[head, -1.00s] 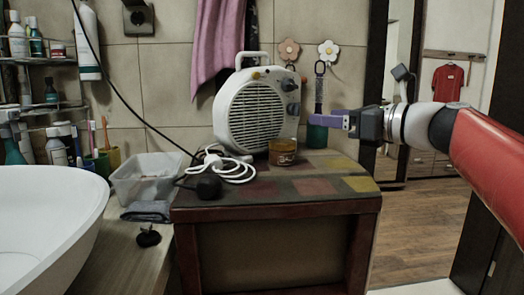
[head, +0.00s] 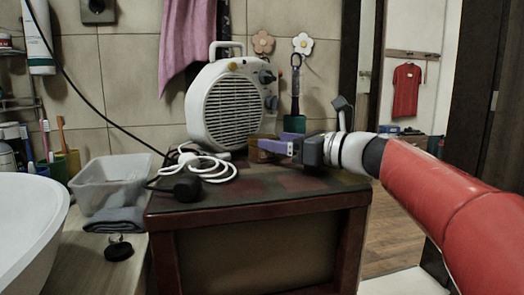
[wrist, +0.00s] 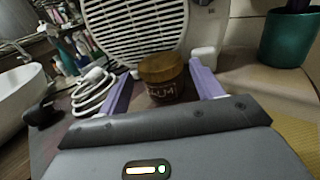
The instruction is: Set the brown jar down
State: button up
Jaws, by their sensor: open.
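The brown jar (head: 260,146) stands upright on the dark wooden cabinet top (head: 310,184), just in front of the white fan heater. In the wrist view the jar (wrist: 163,80) shows its wooden-looking lid and a pale label. It sits between the two purple fingers of my gripper (wrist: 160,88), with a gap on at least the right side. My gripper (head: 274,147) also shows in the head view, low over the cabinet top and reaching in from the right. Its fingers are open and partly hide the jar.
The white fan heater (head: 228,106) stands close behind the jar. A coiled white cable (head: 206,168) lies to the left. A green cup (head: 294,124) with a dark brush stands behind my gripper. A clear plastic bin (head: 108,184) and a white basin (head: 28,225) are further left.

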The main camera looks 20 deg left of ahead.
aim_at(260, 136)
jog(key=x, duration=0.5)
jog(key=shift+w+a+p, duration=0.1)
jog(key=shift+a+p, duration=0.15)
jog(key=shift+p, duration=0.05)
jog(key=c, duration=0.9)
jog(key=shift+c, duration=0.2)
